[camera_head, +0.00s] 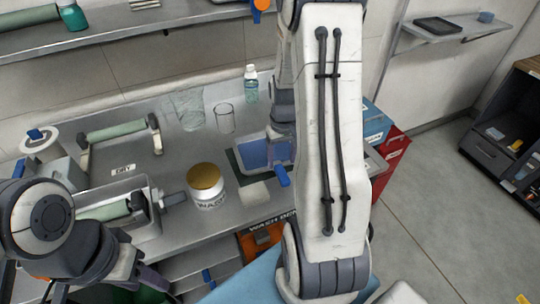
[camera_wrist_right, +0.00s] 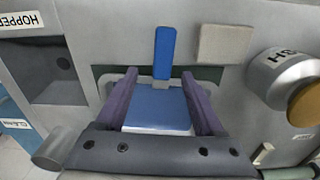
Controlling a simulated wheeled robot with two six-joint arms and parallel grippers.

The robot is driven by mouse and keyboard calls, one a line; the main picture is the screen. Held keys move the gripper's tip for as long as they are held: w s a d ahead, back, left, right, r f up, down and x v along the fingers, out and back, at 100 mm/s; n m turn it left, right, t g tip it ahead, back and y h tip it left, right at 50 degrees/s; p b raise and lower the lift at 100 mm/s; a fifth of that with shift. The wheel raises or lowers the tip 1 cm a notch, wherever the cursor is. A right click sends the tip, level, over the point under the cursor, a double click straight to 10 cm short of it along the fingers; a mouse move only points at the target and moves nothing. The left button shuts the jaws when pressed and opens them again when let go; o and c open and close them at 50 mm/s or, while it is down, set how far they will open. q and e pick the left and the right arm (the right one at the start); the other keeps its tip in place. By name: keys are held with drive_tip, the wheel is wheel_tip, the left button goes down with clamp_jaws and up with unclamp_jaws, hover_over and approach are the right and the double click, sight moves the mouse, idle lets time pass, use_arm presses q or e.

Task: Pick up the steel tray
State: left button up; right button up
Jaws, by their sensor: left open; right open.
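A shallow steel tray with a blue inner surface (camera_head: 262,153) lies on a dark green mat on the bench, partly hidden by my right arm. It also shows in the right wrist view (camera_wrist_right: 158,108), with a blue-handled tool (camera_wrist_right: 165,52) across its far edge. My right gripper (camera_wrist_right: 163,88) is open, with its purple fingers over the left and right parts of the tray. I cannot tell whether they touch it. In the head view my right arm largely hides this gripper. My left gripper (camera_head: 142,272) is open and empty at the lower left, away from the tray.
A white jar with a gold lid (camera_head: 206,185) and a pale block (camera_head: 254,194) stand close to the tray. A steel trough with a green roller (camera_head: 103,212) lies left. A clear beaker (camera_head: 225,118) and a bottle (camera_head: 251,84) stand behind. Blue and red bins (camera_head: 392,150) are right.

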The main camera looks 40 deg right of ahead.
sight(279, 166)
drive_tip(key=f, duration=0.2)
drive_tip(key=w+f+p, duration=0.1)
drive_tip(key=f, duration=0.2)
clamp_jaws()
